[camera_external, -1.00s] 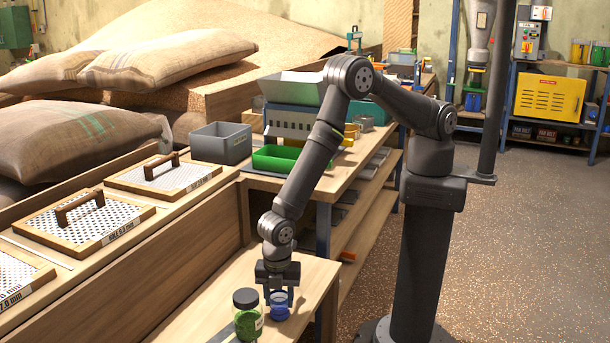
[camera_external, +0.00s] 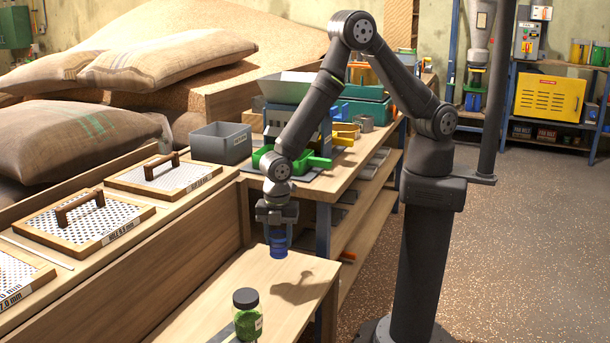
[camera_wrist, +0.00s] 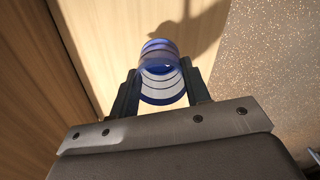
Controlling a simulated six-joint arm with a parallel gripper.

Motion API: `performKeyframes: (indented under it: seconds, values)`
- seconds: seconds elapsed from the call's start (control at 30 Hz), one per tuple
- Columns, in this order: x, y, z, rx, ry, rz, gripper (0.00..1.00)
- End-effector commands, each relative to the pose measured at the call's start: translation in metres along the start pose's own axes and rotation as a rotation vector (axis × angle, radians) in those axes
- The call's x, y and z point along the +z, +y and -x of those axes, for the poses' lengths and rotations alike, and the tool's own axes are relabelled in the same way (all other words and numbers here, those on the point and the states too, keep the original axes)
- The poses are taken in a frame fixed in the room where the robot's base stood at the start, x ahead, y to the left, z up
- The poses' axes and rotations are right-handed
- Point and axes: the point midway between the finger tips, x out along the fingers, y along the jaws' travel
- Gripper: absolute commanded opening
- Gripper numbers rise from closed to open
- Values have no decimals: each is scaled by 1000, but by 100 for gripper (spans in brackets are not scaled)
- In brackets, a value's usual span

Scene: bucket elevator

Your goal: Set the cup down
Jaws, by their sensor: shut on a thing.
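A small blue cup (camera_external: 279,246) hangs in my gripper (camera_external: 278,232), raised above the wooden bench (camera_external: 215,290). My gripper is shut on it, with a finger on each side. In the wrist view the cup (camera_wrist: 160,72) sits between the two fingertips (camera_wrist: 158,88), its blue bands and clear, shiny wall showing. The cup looks about upright in the external view. Its contents cannot be made out. The bench top (camera_wrist: 95,30) lies below it in the wrist view, with the gripper's shadow on it.
A lidded jar of green stuff (camera_external: 247,313) stands near the bench's front edge. Framed sieves (camera_external: 85,222) lie on the ledge at the left. A green tray (camera_external: 300,161) and a grey bin (camera_external: 221,143) stand on the table behind. The bench's middle is bare.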

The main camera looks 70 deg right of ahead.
Motion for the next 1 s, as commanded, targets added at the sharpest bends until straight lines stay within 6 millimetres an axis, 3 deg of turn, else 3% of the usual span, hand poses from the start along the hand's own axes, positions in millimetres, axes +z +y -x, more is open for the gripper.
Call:
performKeyframes:
  seconds: [0.1,0.3,0.47,0.57,1.0]
  values:
    - [40,-11,1,-4,-2,-83,21]
    - [95,-35,3,-3,-1,-210,21]
    - [113,-48,2,-1,0,-262,21]
    - [105,-51,-5,-2,0,-268,21]
    - [14,-61,-60,-1,0,-267,21]
